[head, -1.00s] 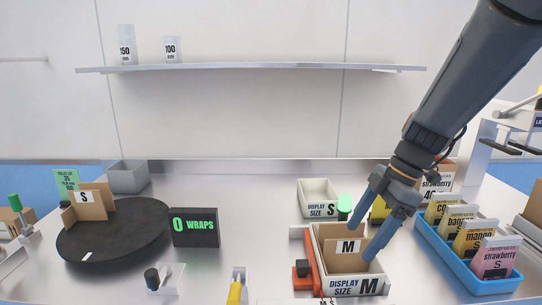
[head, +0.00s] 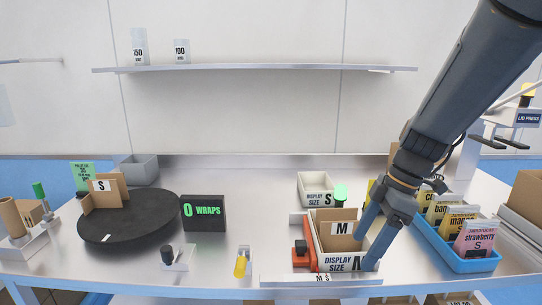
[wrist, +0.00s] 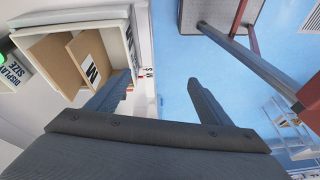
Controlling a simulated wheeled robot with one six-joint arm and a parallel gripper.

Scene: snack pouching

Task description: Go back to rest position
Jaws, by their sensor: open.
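My gripper (head: 371,238) is open and empty in the head view. Its fingers hang over the right side of the display size M tray (head: 335,264) and hide part of its label. A brown box marked M (head: 340,228) stands inside that tray. In the wrist view, my two spread fingers (wrist: 160,95) have nothing between them. The tray with the M box (wrist: 66,55) lies to their left, close to the left finger; I cannot tell whether they touch. Blue floor shows beyond the gap between the fingers.
A blue rack (head: 472,265) of snack pouches stands right of my gripper. The display size S tray (head: 318,187) is behind. A black turntable (head: 130,222) with an S box and the 0 WRAPS sign (head: 204,213) are at left.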

